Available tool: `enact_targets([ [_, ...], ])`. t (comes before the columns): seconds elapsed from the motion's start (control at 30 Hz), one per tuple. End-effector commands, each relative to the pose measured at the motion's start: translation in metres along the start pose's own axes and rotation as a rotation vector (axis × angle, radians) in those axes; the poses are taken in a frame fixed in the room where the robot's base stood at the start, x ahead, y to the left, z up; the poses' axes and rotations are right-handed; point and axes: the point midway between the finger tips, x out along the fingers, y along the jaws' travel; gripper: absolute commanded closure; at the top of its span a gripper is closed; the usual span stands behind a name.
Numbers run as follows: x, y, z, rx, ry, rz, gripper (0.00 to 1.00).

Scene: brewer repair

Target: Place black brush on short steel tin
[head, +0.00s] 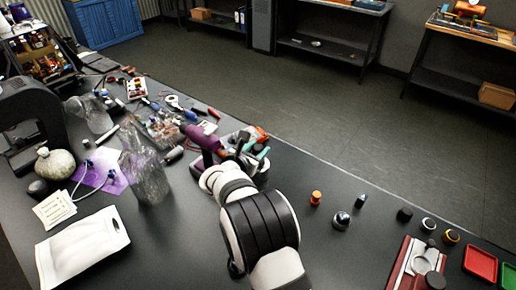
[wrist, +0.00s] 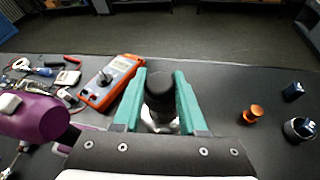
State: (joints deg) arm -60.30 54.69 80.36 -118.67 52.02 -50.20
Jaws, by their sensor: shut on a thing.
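My gripper (wrist: 158,95) has teal fingers and is shut on a dark, round-topped thing (wrist: 158,84), which looks like the black brush. A shiny silvery part shows just below it between the fingers; I cannot tell whether it belongs to the brush or is a separate tin. In the head view my gripper (head: 250,155) is at the middle of the bench, and what it holds is mostly hidden. A short, round, silvery piece with a dark top (head: 341,220) stands to the right, apart from my gripper; it also shows in the wrist view (wrist: 299,129). I cannot tell for certain whether it is the steel tin.
An orange meter (wrist: 108,82) lies just left of my fingers. An orange-copper piece (head: 315,198) and a small dark-blue piece (head: 361,200) stand near the silvery one. Tools and clear bottles crowd the left. Red (head: 480,262) and green (head: 509,276) trays lie far right.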

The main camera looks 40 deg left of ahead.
Motion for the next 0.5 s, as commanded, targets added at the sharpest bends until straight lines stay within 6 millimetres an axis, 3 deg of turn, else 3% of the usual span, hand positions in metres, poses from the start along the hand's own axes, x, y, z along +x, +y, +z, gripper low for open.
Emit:
enact_targets([
  [0.13, 0.0009, -0.0006, -0.0020, 0.000, 0.000, 0.000, 1.00],
  [0.17, 0.0009, -0.0006, -0.0021, 0.000, 0.000, 0.000, 0.55],
  [0.3, 0.0008, -0.0006, -0.0019, 0.000, 0.000, 0.000, 0.30],
  [0.5, 0.0007, -0.0007, -0.0018, 0.000, 0.000, 0.000, 0.29],
])
